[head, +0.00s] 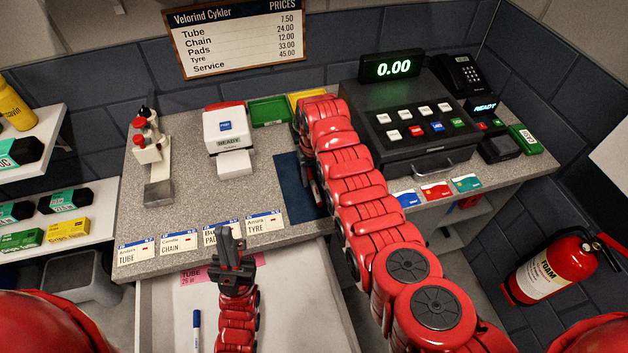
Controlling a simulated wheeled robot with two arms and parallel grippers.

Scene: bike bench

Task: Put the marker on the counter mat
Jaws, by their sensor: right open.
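The marker (196,332), white with a blue cap, lies in the open drawer (167,300) at the bottom of the head view. The dark blue counter mat (292,187) lies on the grey counter, its right part hidden behind my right arm. My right gripper (318,200) is open over the mat, partly covered by its own arm; I see nothing between its fingers. My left gripper (232,238) is above the drawer, to the right of the marker and apart from it. Whether its jaws are open or shut is not clear.
Several name cards (178,243) line the counter's front edge. A white printer (226,130), green tray (269,111) and bottle stand (150,150) are behind. The cash register (420,125) and bank cards (436,190) are right of my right arm. A pink tag (193,277) lies in the drawer.

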